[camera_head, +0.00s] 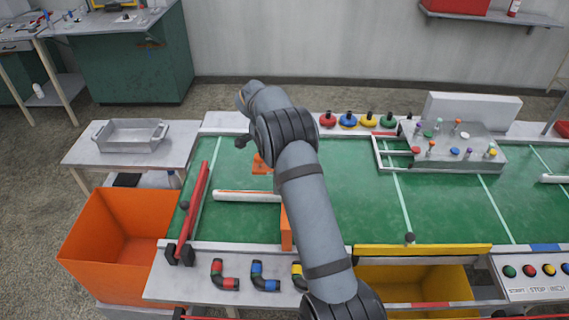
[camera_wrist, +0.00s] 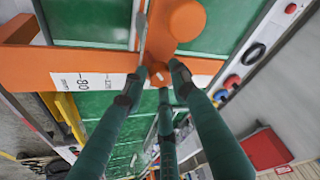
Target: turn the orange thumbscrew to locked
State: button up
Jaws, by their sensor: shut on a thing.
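In the wrist view, an orange bracket (camera_wrist: 60,68) with a white printed label (camera_wrist: 98,83) spans the upper part. A rounded orange knob (camera_wrist: 186,20) stands out at its top. The green fingers of my gripper (camera_wrist: 158,78) converge on a small orange piece (camera_wrist: 158,70), apparently the thumbscrew, and are shut on it. The fingertips partly cover it, so I cannot tell its turn position. In the head view, orange parts show beside my arm (camera_head: 260,165) and lower down (camera_head: 286,230). My arm hides the gripper and the thumbscrew there.
A white tube (camera_head: 248,196) lies on the green table left of my arm. Coloured knobs (camera_head: 348,120) line the back edge. A grey fixture board (camera_head: 460,150) is at right.

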jog(key=shift+w+a+m+h, duration=0.1)
jog(key=shift+a+m+h, duration=0.15)
jog(key=shift+m, duration=0.75)
jog(key=shift+d, duration=0.1)
jog(key=o, duration=1)
jog(key=shift+o, duration=0.5)
jog(key=shift+g, duration=0.3)
jog(key=v, duration=1.2)
